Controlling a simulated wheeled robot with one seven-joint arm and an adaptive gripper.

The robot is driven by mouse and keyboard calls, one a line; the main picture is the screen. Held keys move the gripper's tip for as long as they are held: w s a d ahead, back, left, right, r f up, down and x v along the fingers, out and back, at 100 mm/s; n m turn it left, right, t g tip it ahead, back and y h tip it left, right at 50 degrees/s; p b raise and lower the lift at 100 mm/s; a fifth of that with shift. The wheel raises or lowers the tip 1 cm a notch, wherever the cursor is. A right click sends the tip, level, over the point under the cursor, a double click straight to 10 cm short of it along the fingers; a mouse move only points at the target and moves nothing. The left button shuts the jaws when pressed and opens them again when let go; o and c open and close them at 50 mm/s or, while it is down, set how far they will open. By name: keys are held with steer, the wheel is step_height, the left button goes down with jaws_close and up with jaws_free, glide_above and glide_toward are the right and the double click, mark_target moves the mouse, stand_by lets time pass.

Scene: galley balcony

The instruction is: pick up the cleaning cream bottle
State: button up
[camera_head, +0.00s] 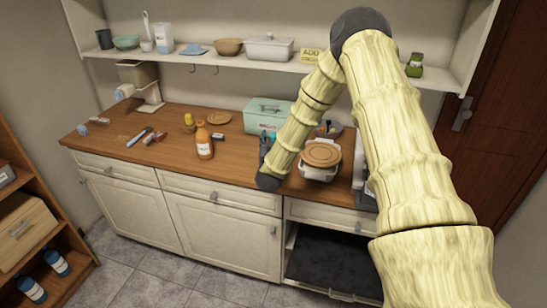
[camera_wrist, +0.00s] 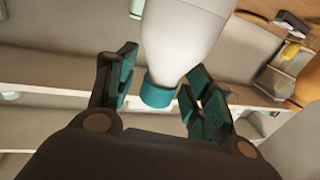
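A white bottle (camera_wrist: 185,40) with a teal cap (camera_wrist: 158,95) shows in the wrist view, its cap end toward the bottom of the picture. I take it to be the cleaning cream bottle. My gripper (camera_wrist: 165,60) has its fingers parted, one on each side of the bottle near the cap. A narrow gap shows beside the left finger. The right fingertip overlaps the bottle's edge, and contact there is unclear.
The wooden counter (camera_head: 165,118) holds an orange bottle (camera_head: 204,140), a teal box (camera_head: 268,115), a white pot with a wooden lid (camera_head: 321,155) and a coffee machine (camera_head: 140,82). A wall shelf (camera_head: 225,58) with bowls and containers runs above. The counter's left part has free room.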

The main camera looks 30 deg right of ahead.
jaws_close()
steer(key=shift+r, duration=0.1)
